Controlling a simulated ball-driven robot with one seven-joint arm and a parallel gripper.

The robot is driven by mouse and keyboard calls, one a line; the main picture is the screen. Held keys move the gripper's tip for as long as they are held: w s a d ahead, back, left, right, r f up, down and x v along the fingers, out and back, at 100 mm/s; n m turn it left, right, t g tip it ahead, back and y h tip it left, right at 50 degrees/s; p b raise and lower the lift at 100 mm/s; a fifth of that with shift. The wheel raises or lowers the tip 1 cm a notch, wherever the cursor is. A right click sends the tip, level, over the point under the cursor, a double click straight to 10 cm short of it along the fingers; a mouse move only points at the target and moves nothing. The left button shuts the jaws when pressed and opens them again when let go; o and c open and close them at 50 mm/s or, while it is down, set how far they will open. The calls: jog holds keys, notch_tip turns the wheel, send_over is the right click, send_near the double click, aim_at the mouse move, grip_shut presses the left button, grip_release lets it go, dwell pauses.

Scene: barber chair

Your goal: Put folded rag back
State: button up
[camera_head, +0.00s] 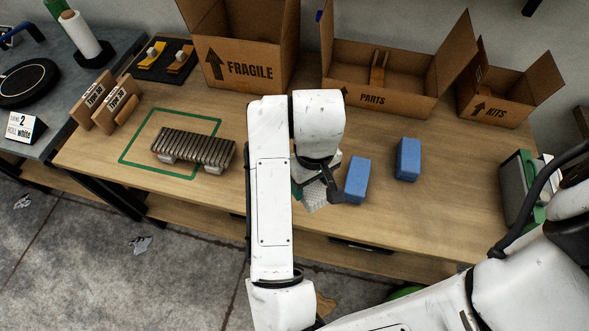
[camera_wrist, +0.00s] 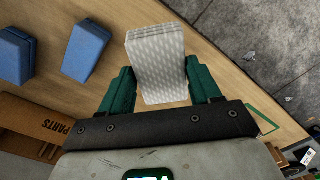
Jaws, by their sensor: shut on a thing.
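The folded rag (camera_wrist: 157,62) is a pale grey, patterned stack of layers between the two green fingers of my gripper (camera_wrist: 161,85) in the wrist view. My gripper is shut on it. In the head view the rag (camera_head: 314,197) shows only in part below my gripper (camera_head: 311,188), as my wrist hides the rest. It is over the front middle of the wooden table (camera_head: 270,222). I cannot tell whether it touches the table. Two blue blocks, a nearer one (camera_head: 357,181) and a farther one (camera_head: 407,160), stand just right of my gripper.
Open cardboard boxes marked FRAGILE (camera_head: 245,65), PARTS (camera_head: 375,98) and KITS (camera_head: 490,110) stand along the back. A dark ribbed object (camera_head: 193,148) lies on a green outline (camera_head: 128,146) at left. A grey-green case (camera_head: 522,188) is at the right end.

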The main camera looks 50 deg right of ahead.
jog(key=w+d+f, duration=0.1)
jog(key=w+f, duration=0.1)
jog(key=w, duration=0.1)
jog(key=w+d+f+b, duration=0.1)
jog(key=w+d+f, duration=0.1)
jog(key=w+f, duration=0.1)
jog(key=w+d+f, duration=0.2)
jog(key=w+f, duration=0.1)
jog(key=shift+w+d+f+b, duration=0.1)
jog(key=shift+w+f+b, duration=0.05)
jog(key=shift+w+b, duration=0.15)
jog(key=shift+w+d+f, duration=0.1)
jog(key=shift+w+f, duration=0.1)
jog(key=shift+f, duration=1.6)
jog(key=shift+f, duration=0.1)
jog(key=o, duration=1)
